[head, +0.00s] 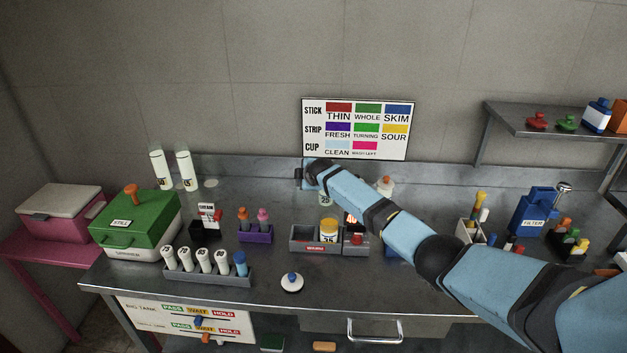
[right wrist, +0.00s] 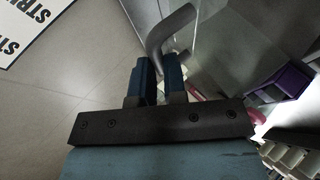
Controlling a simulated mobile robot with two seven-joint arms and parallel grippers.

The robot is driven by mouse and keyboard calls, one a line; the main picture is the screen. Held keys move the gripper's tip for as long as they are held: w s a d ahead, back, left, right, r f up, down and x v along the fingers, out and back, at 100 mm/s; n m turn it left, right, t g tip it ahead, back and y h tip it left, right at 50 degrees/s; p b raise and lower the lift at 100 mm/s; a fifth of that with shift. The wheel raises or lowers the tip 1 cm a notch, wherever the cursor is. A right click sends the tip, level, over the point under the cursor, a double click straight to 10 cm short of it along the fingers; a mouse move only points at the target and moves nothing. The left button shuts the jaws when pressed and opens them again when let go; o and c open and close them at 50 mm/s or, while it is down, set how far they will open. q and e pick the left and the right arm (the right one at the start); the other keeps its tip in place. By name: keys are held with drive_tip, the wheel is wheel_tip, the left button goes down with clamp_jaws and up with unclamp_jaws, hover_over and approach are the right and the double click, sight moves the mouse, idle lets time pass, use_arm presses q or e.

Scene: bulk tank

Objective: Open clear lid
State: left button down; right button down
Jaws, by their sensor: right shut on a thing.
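My right arm (head: 400,233) reaches across the bench from the lower right. Its gripper (head: 303,176) is at the back of the bench, below the wall sign, and mostly hidden by its own wrist. In the right wrist view, the two dark blue fingers (right wrist: 157,68) are shut on a grey curved handle (right wrist: 172,30). A pale, see-through panel (right wrist: 205,45) lies beside the handle and looks like the clear lid. I cannot make out the lid's outline in the head view, nor tell how far it is open. My left gripper is not in view.
A green-lidded box (head: 140,228) stands at the left. A grey rack of white tubes (head: 208,277), a purple rack (head: 254,233) and a grey tray (head: 300,240) sit near the arm. A blue filter unit (head: 533,212) is at the right.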

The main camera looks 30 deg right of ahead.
drive_tip(key=shift+w+f, duration=0.35)
drive_tip(key=shift+w+d+f+b, duration=0.25)
drive_tip(key=shift+b, duration=0.35)
drive_tip(key=shift+r, duration=0.1)
drive_tip(key=shift+w+d+r, duration=0.1)
drive_tip(key=shift+r, duration=0.05)
drive_tip(key=c, duration=1.3)
unclamp_jaws()
drive_tip(key=shift+o, duration=0.6)
drive_tip(key=shift+f, duration=0.3)
drive_tip(key=shift+f, duration=0.1)
